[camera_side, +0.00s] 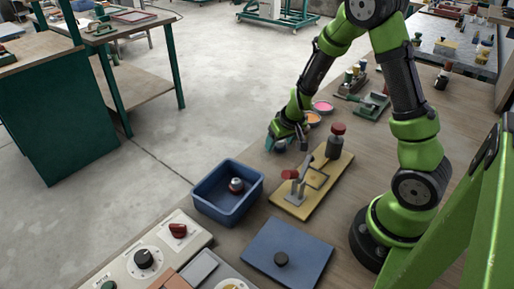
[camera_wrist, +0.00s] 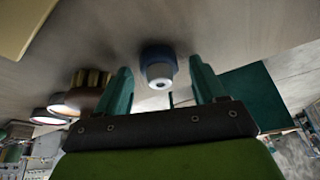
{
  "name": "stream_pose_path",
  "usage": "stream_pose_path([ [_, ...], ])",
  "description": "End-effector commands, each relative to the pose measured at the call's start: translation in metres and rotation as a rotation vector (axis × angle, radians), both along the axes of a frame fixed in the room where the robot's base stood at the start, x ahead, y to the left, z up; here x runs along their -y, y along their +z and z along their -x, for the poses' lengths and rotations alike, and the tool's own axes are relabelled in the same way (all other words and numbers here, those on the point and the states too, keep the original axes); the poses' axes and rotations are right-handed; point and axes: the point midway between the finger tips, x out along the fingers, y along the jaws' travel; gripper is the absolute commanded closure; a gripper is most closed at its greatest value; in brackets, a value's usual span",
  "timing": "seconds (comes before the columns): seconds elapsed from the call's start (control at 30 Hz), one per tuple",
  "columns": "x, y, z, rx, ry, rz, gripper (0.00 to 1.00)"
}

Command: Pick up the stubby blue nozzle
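The stubby blue nozzle (camera_wrist: 157,62) shows in the wrist view as a short dark-blue body with a pale end and a dark hole. It stands on the wooden bench between the lines of my two teal fingers, with a visible gap on each side. My gripper (camera_wrist: 162,85) is open and empty. In the side view my gripper (camera_side: 280,141) is low over the bench near its far left edge. There the nozzle is hidden or too small to make out.
A yellow board (camera_side: 290,207) carries a red-handled clamp (camera_side: 297,186) and a dark red-topped post (camera_side: 335,143). Pink (camera_side: 323,106) and orange (camera_side: 312,117) bowls sit behind my gripper. A blue plate (camera_side: 287,248) lies nearer.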

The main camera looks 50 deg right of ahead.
Motion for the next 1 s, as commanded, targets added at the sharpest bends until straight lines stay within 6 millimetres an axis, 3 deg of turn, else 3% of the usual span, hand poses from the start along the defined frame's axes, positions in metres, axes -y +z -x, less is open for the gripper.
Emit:
stream_pose_path([
  [0.03,0.0,0.0,0.0,0.0,0.0,0.0,0.39],
  [0.37,0.0,0.0,0.0,0.0,0.0,0.0,0.88],
  [0.77,-0.001,0.008,-0.001,0.002,0.002,0.001,0.88],
  [1.0,-0.002,0.042,-0.002,0.006,0.008,0.001,0.88],
])
